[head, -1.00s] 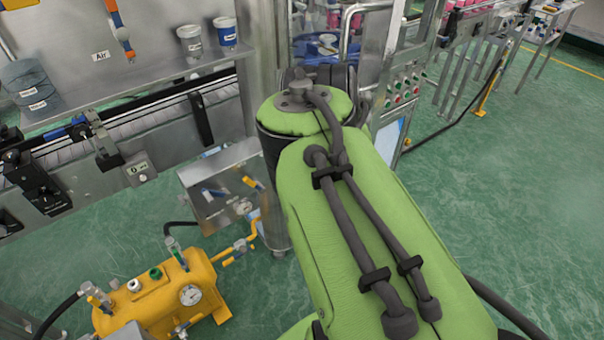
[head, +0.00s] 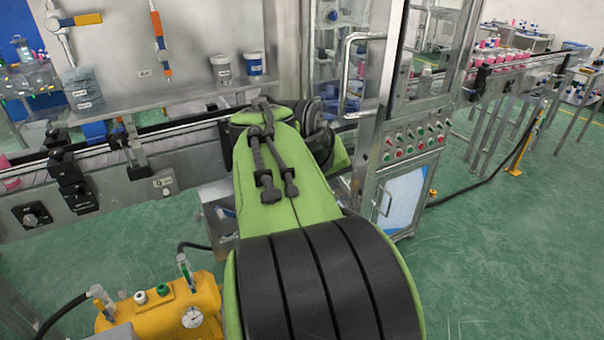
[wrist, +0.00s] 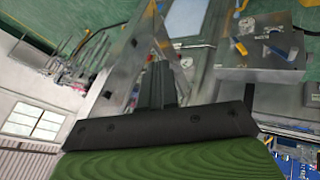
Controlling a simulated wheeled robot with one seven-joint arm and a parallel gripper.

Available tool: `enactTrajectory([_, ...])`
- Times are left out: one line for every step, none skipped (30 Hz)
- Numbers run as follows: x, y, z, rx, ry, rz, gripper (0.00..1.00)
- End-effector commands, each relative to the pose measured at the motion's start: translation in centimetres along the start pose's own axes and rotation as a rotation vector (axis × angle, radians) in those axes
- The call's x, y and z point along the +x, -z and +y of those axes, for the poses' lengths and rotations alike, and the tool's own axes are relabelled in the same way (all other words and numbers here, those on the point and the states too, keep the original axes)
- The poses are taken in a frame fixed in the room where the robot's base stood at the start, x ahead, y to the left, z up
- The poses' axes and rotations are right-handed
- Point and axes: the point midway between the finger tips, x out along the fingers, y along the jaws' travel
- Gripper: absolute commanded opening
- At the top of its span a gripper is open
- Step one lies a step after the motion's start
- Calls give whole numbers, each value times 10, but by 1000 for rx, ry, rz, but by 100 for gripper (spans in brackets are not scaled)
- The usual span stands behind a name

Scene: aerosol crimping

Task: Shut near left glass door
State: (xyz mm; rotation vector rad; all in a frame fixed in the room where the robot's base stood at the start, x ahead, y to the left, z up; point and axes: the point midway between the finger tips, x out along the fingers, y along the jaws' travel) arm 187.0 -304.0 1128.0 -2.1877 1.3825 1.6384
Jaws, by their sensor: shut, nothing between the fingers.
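The near left glass door (head: 342,60) shows in the head view, right of the steel back panel. It is a clear pane with a long vertical steel handle (head: 347,75). How far it stands open I cannot tell. My green arm reaches forward below and left of the door and hides its lower left part. My gripper is hidden behind the arm in the head view. In the wrist view my gripper (wrist: 158,85) shows as dark fingers, shut and empty. No contact with the door can be made out.
A conveyor (head: 110,150) runs along the left. A yellow tank (head: 165,309) stands at the lower left. Green floor is open at the right.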

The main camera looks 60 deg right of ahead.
Motion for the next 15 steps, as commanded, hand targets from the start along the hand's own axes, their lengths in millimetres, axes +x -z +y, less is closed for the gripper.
enactTrajectory([16, -3, -2, 2, 1, -4, 0])
enactTrajectory([22, -3, -1, 2, 0, -4, 0])
enactTrajectory([31, -2, -2, 1, 1, -4, 0])
enactTrajectory([37, -2, -1, 2, 1, -4, 0])
enactTrajectory([40, -2, 3, 6, -1, -3, 0])
enactTrajectory([42, -2, 12, 8, -2, -2, 0])
enactTrajectory([44, -2, 17, 8, -2, -2, 0])
enactTrajectory([46, -1, 21, 6, -1, -1, 0])
enactTrajectory([48, -1, 25, 6, -1, -1, 0])
enactTrajectory([49, -1, 28, 5, 0, 0, 0])
enactTrajectory([50, 0, 30, 3, 1, 0, 0])
enactTrajectory([51, 0, 33, 2, 1, 0, 0])
enactTrajectory([51, 0, 34, 2, 1, 1, 0])
enactTrajectory([52, 0, 35, 1, 1, 1, 0])
enactTrajectory([52, 0, 35, 1, 1, 1, 0])
